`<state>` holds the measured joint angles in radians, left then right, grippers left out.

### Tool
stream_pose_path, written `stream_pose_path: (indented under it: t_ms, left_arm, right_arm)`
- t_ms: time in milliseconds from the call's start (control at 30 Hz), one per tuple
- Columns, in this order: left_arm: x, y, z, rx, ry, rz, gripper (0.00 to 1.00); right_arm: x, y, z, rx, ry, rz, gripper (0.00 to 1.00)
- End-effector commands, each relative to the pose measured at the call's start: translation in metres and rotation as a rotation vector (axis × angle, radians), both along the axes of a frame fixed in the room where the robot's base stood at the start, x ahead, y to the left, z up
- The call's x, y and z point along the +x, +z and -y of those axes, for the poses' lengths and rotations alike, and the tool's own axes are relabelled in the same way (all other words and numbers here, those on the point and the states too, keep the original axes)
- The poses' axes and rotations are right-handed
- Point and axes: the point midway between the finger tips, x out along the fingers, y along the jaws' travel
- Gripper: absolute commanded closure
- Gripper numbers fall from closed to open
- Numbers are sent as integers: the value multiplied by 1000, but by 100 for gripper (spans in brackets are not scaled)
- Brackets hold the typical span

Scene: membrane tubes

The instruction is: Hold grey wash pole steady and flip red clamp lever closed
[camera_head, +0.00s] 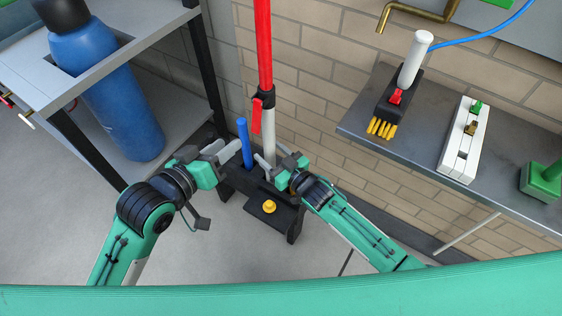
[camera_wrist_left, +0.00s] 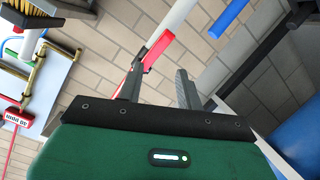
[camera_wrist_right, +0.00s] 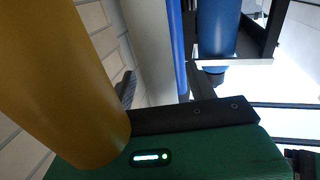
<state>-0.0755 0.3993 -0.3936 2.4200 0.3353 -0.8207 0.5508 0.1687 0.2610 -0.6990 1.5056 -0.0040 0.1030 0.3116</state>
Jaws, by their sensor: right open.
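The wash pole stands upright against the brick wall, with a red upper part and a grey lower tube (camera_head: 268,135). A black clamp collar (camera_head: 265,95) joins them. Its red lever (camera_head: 257,115) hangs down, angled away from the pole; it also shows in the left wrist view (camera_wrist_left: 158,51). My left gripper (camera_head: 236,148) is open, left of the pole and below the lever; in its wrist view the lever appears just past one finger. My right gripper (camera_head: 283,160) is open beside the grey tube, which shows between its fingers in the right wrist view (camera_wrist_right: 150,45). Contact cannot be told.
A blue rod (camera_head: 244,143) stands left of the pole on a black stand (camera_head: 282,217) with a yellow knob (camera_head: 269,206). A shelf with a blue cylinder (camera_head: 120,105) is at left. A large yellow cylinder (camera_wrist_right: 60,80) fills the right wrist foreground.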

Motion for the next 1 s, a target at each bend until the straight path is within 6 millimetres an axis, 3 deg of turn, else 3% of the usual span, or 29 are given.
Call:
stream_pose_path:
  t_ms: [400, 700, 900, 1000]
  left_arm:
    - [0, 0, 0, 0, 0, 0, 64]
    - [0, 0, 0, 0, 0, 0, 64]
    - [5, -8, 0, -8, -12, -37, 100]
    - [15, -22, 1, -24, -33, -111, 100]
  right_arm:
    - [6, 0, -5, -1, 0, -1, 45]
    - [6, 0, -5, -1, 0, -1, 100]
    - [5, 0, -5, -1, 0, -1, 100]
    - [5, 0, -5, -1, 0, -1, 100]
